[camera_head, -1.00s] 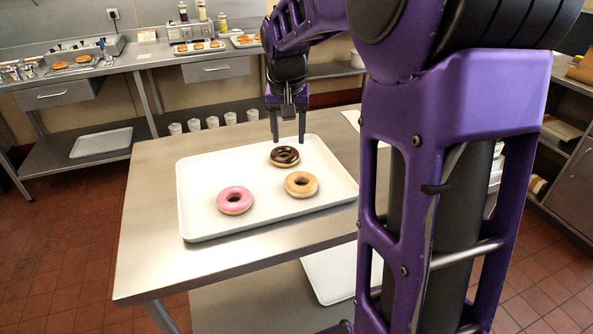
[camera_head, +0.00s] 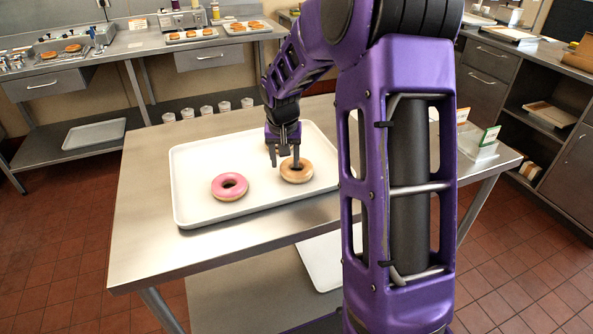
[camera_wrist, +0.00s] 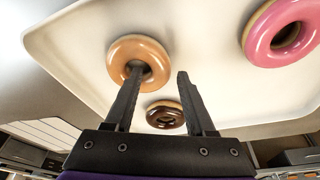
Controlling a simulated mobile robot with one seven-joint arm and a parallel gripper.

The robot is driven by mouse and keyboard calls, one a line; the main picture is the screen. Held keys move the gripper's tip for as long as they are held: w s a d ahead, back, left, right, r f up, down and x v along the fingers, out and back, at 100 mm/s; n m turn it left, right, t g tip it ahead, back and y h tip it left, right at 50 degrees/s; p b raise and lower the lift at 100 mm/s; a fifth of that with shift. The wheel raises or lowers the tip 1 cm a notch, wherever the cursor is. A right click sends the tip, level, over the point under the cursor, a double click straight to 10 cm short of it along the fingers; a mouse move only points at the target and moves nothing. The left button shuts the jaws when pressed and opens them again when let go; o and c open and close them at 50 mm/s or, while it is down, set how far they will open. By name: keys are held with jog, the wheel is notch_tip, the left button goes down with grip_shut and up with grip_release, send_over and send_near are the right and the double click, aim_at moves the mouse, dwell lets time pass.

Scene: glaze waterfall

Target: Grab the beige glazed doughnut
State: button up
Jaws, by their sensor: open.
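The beige glazed doughnut (camera_head: 304,177) lies on the white tray (camera_head: 190,205), to the right of the pink doughnut (camera_head: 218,190). My open gripper (camera_head: 284,165) points down at it. One fingertip overlaps its hole; the other is outside its ring, on the pink doughnut's side. In the wrist view the beige doughnut (camera_wrist: 117,60) is at upper left, with the left finger's tip over or in its hole. I cannot tell how deep that tip is. Nothing is held.
The tray has a low raised rim and stands on a steel table (camera_head: 145,230). Sign holders (camera_head: 485,143) stand at the table's right.

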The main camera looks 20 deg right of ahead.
jog(key=shift+x, duration=1.35)
grip_shut()
jog(key=shift+r, duration=0.15)
